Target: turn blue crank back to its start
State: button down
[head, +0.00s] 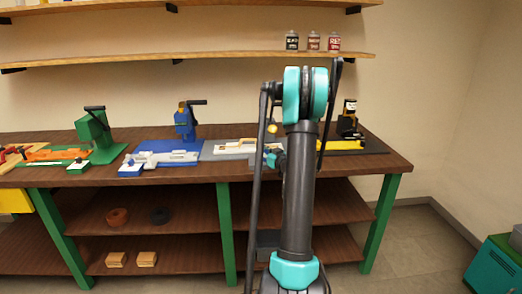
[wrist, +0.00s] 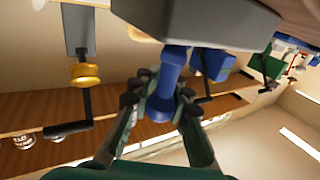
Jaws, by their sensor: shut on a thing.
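The blue crank's handle (wrist: 170,72) shows in the wrist view, a blue grip with a flared end that meets a grey block (wrist: 205,18). My gripper (wrist: 161,100) has its dark finger pads on both sides of this handle and is shut on it. The rest of the crank is hidden behind the grey block and the fingers. In the head view my arm covers the middle-right of the bench, so the crank and the fingertips cannot be made out there.
A blue press (head: 185,122) with a black lever and a green press (head: 95,130) stand left on the bench (head: 385,165). A yellow-and-black unit (head: 348,115) stands right. A yellow disc (wrist: 85,73) on a black arm is near my gripper.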

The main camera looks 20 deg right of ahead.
jog(key=shift+a+m+h, duration=0.1)
jog(key=shift+m+h, duration=0.2)
jog(key=shift+h, duration=0.1)
jog(key=m+h, duration=0.1)
jog(key=h, duration=0.1)
jog(key=shift+a+m+h, duration=0.1)
jog(key=shift+m+h, duration=0.3)
jog(key=m+h, duration=0.3)
jog(key=h, duration=0.1)
jog(key=shift+s+h, duration=0.15)
jog(key=shift+h, duration=0.25)
jog(key=shift+a+m+g+h, duration=0.15)
jog(key=shift+m+g+h, duration=0.95)
jog(key=shift+m+h, duration=0.95)
jog(key=m+g+h, duration=0.2)
jog(key=h, duration=0.1)
jog(key=m+g+h, duration=0.1)
jog(key=g+h, duration=0.1)
jog(key=h, duration=0.1)
jog(key=shift+a+m+g, duration=0.1)
jog(key=shift+m+g, duration=0.2)
jog(key=shift+m, duration=0.05)
jog(key=shift+m+g+h, duration=1.05)
jog(key=shift+m+g, duration=0.45)
jog(key=shift+g, duration=0.5)
jog(key=shift+s+g, duration=0.1)
jog(key=shift+g, duration=0.2)
